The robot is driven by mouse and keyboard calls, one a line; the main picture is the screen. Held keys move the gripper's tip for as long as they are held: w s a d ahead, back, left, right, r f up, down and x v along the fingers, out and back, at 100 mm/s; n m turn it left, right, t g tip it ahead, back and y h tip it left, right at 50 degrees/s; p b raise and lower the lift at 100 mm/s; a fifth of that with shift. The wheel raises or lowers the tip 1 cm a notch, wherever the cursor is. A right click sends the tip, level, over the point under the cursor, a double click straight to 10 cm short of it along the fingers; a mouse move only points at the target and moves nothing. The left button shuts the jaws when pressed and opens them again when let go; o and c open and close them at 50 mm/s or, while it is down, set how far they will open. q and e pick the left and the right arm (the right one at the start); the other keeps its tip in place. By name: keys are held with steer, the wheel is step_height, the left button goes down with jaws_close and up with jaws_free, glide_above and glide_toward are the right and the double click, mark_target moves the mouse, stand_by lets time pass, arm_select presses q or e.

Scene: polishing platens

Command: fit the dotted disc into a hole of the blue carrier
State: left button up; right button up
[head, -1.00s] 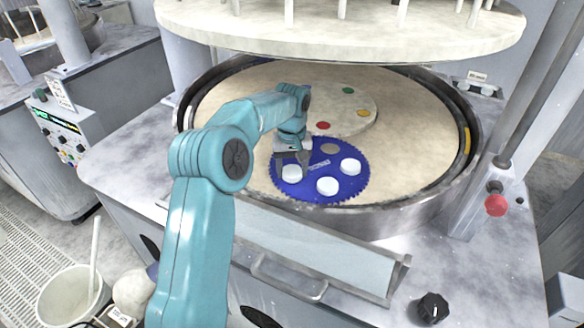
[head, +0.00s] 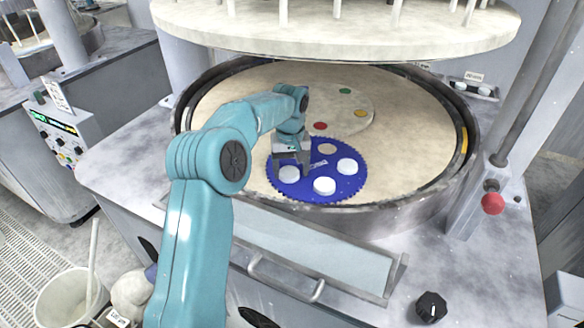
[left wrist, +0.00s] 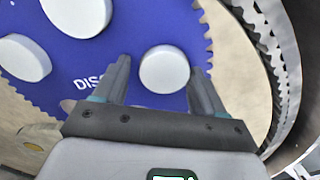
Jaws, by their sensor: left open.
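The blue carrier (head: 312,193) lies flat on the tan platen, with white discs at its left (head: 289,174), front (head: 324,187) and right (head: 347,166). A hole (head: 327,149) at its back shows tan platen through it. My left gripper (head: 292,163) is over the carrier's left part, just behind the left disc. In the left wrist view its open fingers (left wrist: 160,75) are on either side of a plain white disc (left wrist: 165,69), with nothing gripped. I see no dot on any white disc; I cannot tell which is the dotted one. My right gripper is not in view.
A round pale plate (head: 345,115) with red, green and yellow spots lies behind the carrier. A metal rim (head: 400,215) surrounds the platen (head: 415,125). A large upper plate (head: 340,35) hangs above. The platen's right part is clear.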

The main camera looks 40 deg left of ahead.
mark_target(288, 171)
arm_select(q)
steer(key=shift+s+f+g, duration=0.3)
steer(key=shift+s+f, duration=0.1)
steer(key=shift+f, duration=0.4)
steer(key=shift+r+p, duration=0.3)
steer(key=shift+r, duration=0.05)
steer(key=r, duration=0.8)
steer(key=shift+w+r, duration=0.1)
steer(key=shift+w, duration=0.1)
steer(key=shift+w+a, duration=0.1)
steer(key=shift+a, duration=0.25)
steer(key=shift+d+r, duration=0.15)
steer(key=shift+d, duration=0.15)
steer(key=shift+a, duration=0.1)
